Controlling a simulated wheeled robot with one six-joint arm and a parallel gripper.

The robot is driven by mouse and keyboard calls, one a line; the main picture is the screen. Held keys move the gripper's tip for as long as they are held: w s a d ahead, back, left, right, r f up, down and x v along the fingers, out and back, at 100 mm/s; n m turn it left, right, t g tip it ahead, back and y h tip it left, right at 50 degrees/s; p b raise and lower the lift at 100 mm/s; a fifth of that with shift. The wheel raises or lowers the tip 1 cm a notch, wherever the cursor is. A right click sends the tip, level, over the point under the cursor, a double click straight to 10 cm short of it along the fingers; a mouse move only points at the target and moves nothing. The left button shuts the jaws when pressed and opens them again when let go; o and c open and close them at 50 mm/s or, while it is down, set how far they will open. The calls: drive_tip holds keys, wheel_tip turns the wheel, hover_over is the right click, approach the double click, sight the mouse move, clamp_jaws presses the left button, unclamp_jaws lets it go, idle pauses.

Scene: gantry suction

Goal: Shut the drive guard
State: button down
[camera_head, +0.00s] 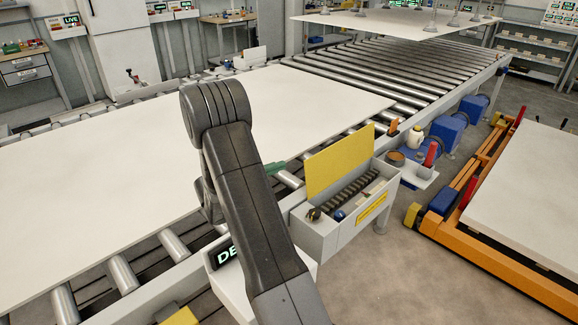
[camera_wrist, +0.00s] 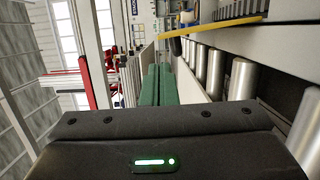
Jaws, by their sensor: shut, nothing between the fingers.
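The drive guard (camera_head: 338,160) is a yellow panel standing open, tilted up from the back edge of a grey drive box (camera_head: 328,232) on the conveyor's near side. A dark toothed chain or belt shows inside the open box. My gripper's green fingers (camera_wrist: 160,84) are shut and empty in the wrist view. In the head view, green fingertips (camera_head: 275,168) show just left of the guard, apart from it, over the conveyor edge; my arm hides the rest. A yellow edge, apparently the guard (camera_wrist: 213,30), shows up and right of the fingers in the wrist view.
A large white sheet (camera_head: 300,105) lies on the rollers behind the guard. A small shelf (camera_head: 410,172) with a bottle and a red item sits right of the box. An orange lift table (camera_head: 490,255) stands at the right. Bare floor lies in front.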

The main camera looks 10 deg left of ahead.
drive_tip(key=w+f+n+b, duration=0.1)
drive_tip(key=w+f+b, duration=0.15)
drive_tip(key=w, duration=0.45)
drive_tip(key=w+d+r+p, duration=0.2)
drive_tip(key=w+d+p, duration=0.1)
drive_tip(key=d, duration=0.7)
drive_tip(key=shift+w, duration=0.6)
